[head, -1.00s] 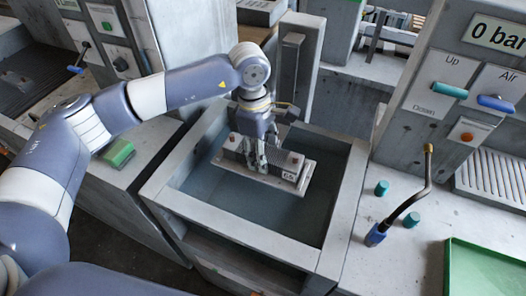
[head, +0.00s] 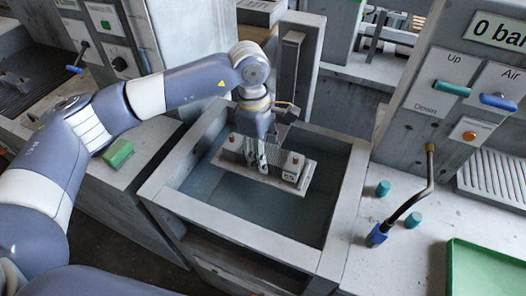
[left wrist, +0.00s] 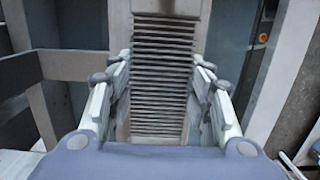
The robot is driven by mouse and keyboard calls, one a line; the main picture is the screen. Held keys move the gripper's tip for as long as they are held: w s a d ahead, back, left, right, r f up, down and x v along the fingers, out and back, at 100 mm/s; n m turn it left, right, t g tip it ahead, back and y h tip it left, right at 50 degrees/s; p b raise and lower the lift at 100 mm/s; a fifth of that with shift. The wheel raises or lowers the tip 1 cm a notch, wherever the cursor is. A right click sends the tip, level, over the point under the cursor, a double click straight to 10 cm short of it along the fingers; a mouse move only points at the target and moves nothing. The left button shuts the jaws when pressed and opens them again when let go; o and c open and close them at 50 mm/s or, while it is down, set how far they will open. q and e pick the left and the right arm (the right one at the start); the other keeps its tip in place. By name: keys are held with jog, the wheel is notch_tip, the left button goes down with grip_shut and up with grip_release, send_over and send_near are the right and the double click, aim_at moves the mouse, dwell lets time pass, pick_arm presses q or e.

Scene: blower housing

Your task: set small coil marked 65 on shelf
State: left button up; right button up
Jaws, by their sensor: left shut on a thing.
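A small finned coil (head: 288,166) with a pale base plate, two copper-coloured ends and a small white label hangs over the open grey basin in the head view. The number on the label is too small to read surely. My left gripper (head: 257,160) is shut on the coil, its fingers pointing down around it. In the left wrist view the coil's dark fins (left wrist: 163,75) show between the two fingers. The shelf cannot be made out for certain. My right gripper is not in view.
The basin's grey rim (head: 343,210) surrounds the coil's place. A grey post (head: 292,75) stands behind it. To the right are a bent nozzle (head: 412,200), teal knobs (head: 383,188), a lever panel (head: 450,90) and a green tray (head: 485,270). A green block (head: 118,153) lies left.

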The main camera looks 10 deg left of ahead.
pick_arm(q)
jog(key=o, duration=1.5)
jog(key=r, duration=0.4)
jog(key=a+r, duration=0.1)
jog(key=r, duration=0.7)
jog(key=shift+w+a, duration=0.1)
jog(key=shift+a, duration=0.1)
